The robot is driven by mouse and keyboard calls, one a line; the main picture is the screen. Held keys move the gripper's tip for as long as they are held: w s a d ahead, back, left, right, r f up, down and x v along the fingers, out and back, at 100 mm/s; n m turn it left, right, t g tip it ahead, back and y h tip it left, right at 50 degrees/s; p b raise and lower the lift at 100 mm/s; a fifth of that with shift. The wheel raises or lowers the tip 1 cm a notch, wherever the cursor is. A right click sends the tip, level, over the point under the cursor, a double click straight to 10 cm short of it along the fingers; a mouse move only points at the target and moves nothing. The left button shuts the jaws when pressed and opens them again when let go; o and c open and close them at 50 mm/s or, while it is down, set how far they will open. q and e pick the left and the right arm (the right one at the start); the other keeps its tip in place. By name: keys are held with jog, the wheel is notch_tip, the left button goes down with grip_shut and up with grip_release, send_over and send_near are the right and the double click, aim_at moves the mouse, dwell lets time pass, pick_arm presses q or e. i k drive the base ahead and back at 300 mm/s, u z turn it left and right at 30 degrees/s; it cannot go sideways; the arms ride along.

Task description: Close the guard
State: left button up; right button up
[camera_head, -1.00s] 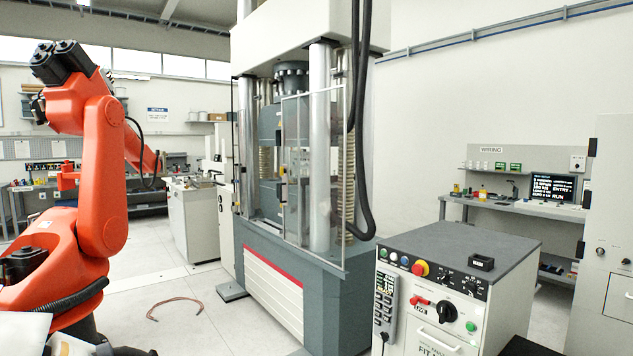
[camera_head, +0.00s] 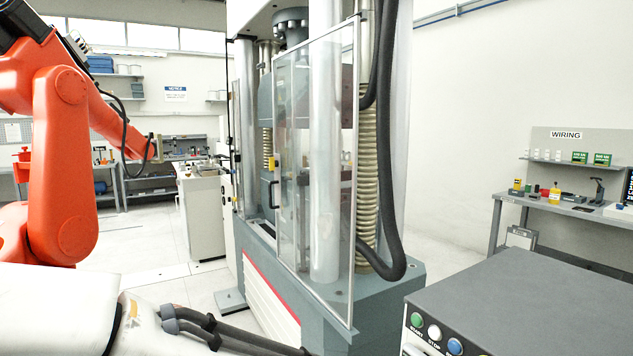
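The guard (camera_head: 316,225) is a clear panel in a thin metal frame on the front of the tall testing machine. It stands upright across the right part of the machine's front, with a steel column visible through it. A dark handle (camera_head: 272,194) shows by its left edge. To the left of the panel, the front looks uncovered, though I cannot tell for sure. A white arm link of mine with black hoses is at the lower left. Neither of my grippers is in view, and nothing of mine is seen touching the guard.
An orange robot arm (camera_head: 65,150) stands at left. A grey-topped control cabinet (camera_head: 520,300) fills the lower right, near the machine's grey base (camera_head: 385,300). Black hoses (camera_head: 392,150) hang at the machine's right. A wiring bench (camera_head: 560,210) is behind. Floor shows left of the machine.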

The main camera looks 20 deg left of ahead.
aim_at(322, 220)
jog(key=z, duration=0.05)
jog(key=i, duration=0.15)
jog(key=u, duration=0.75)
jog(key=k, duration=0.45)
jog(key=z, duration=0.45)
jog(key=i, duration=1.1)
jog(key=u, duration=0.25)
